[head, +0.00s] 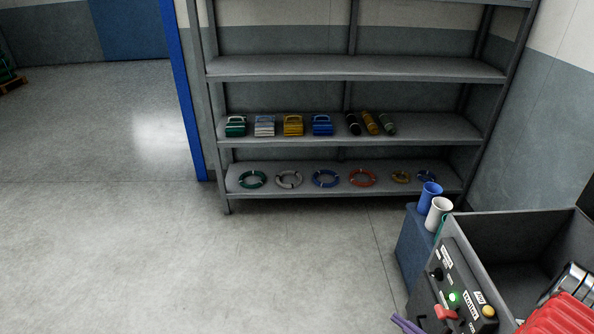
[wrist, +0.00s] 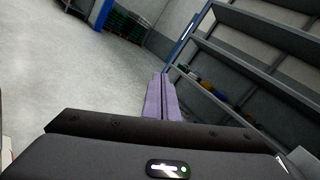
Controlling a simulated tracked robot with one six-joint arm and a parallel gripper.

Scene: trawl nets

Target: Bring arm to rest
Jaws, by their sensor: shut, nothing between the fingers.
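My gripper (wrist: 160,80) shows in the wrist view as two purple fingers pressed together, with nothing between them. It points out over the floor, apart from the shelves. In the head view only a bit of the purple gripper (head: 405,324) shows at the bottom edge, left of the control panel; the rest of the arm is out of frame.
A grey shelf rack (head: 355,68) holds several coloured cases, rolls and rings. At right are a grey bin (head: 515,222) with red things inside, a control panel (head: 462,290), and a blue cup (head: 429,195) and white cup (head: 438,212). The floor (head: 130,240) at left is clear.

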